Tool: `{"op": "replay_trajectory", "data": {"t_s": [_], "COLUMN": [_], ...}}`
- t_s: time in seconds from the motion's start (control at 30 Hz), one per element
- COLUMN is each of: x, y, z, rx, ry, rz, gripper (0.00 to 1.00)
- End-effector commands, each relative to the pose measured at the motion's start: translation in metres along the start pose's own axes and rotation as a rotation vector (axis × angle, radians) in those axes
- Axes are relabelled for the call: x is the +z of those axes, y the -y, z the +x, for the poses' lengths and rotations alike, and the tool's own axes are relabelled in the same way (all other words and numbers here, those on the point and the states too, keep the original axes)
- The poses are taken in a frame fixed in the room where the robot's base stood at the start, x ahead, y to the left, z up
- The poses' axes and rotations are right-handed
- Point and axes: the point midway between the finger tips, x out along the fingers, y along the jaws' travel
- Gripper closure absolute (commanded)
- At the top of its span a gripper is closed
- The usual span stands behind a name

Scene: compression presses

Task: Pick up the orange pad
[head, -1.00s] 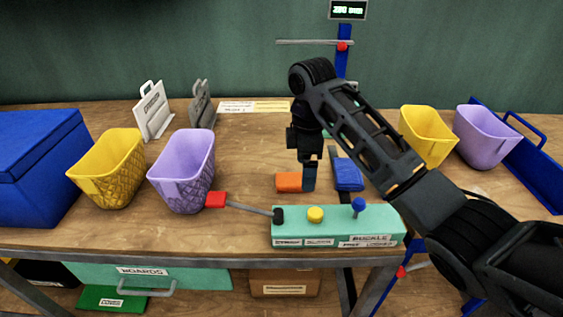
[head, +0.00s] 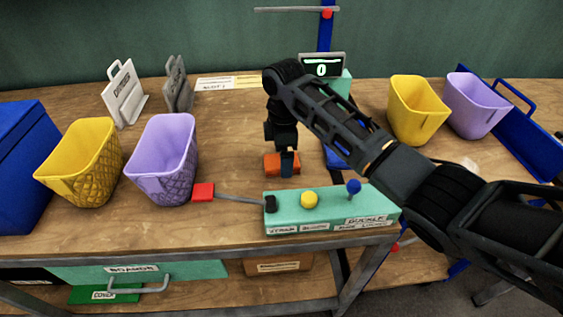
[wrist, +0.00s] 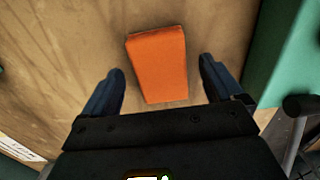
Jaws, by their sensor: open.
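The orange pad (head: 275,163) lies on the wooden table behind the teal control box. In the wrist view the orange pad (wrist: 158,62) lies ahead of and partly between my two fingers, with a gap on each side. My gripper (head: 288,163) points down over the pad and is open and empty; its fingers also show in the wrist view (wrist: 162,85). In the head view a finger hides part of the pad. I cannot tell how high the fingertips are above the table.
The teal control box (head: 290,212) with a yellow button, a blue knob and a red-ended lever stands just in front. A blue pad (head: 334,157) lies to the right, partly hidden by my arm. Yellow and purple bins (head: 165,160) stand at both sides.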

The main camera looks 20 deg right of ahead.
Motion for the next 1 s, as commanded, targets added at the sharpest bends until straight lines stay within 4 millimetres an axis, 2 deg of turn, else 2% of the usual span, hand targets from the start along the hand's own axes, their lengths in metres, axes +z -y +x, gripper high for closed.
{"op": "replay_trajectory", "data": {"t_s": [0.3, 0.9, 1.0], "x": [0.0002, 0.0002, 0.0002], "y": [-0.0001, 0.0000, 0.0000], "z": [0.0044, 0.0042, 0.0041], "rx": [0.000, 0.000, 0.000], "ry": [0.000, 0.000, 0.000], "rz": [0.000, 0.000, 0.000], "gripper": [0.08, 0.66, 0.66]}}
